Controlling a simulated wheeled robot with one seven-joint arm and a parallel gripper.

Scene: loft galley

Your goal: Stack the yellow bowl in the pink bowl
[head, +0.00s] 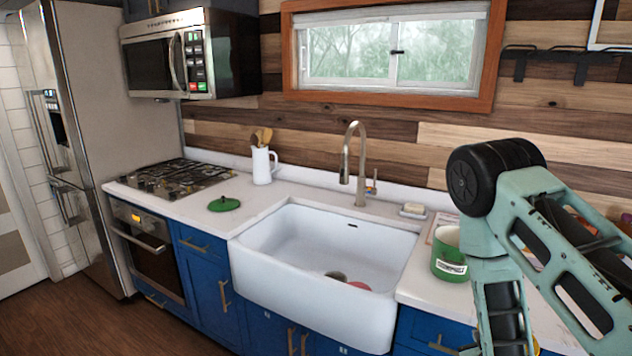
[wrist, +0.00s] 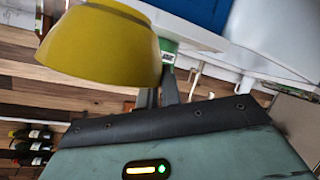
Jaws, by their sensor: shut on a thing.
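The yellow bowl (wrist: 105,45) fills the upper left of the wrist view, tilted. My gripper (wrist: 168,88) is shut on it near its rim; the fingers are partly hidden behind my dark gripper housing. In the head view my arm comes down at the right, and its lower end is cut off by the bottom edge. A small reddish-pink item (head: 359,286) shows low in the sink, mostly hidden by the sink's front wall; it may be the pink bowl, but I cannot tell.
The white sink (head: 310,300) sits between two stretches of counter. A green canister (head: 449,254) stands right of it, close to my arm. A tall faucet (head: 355,165) rises behind. A green lid (head: 224,204) lies left of the sink. Wine bottles (wrist: 30,145) show in the wrist view.

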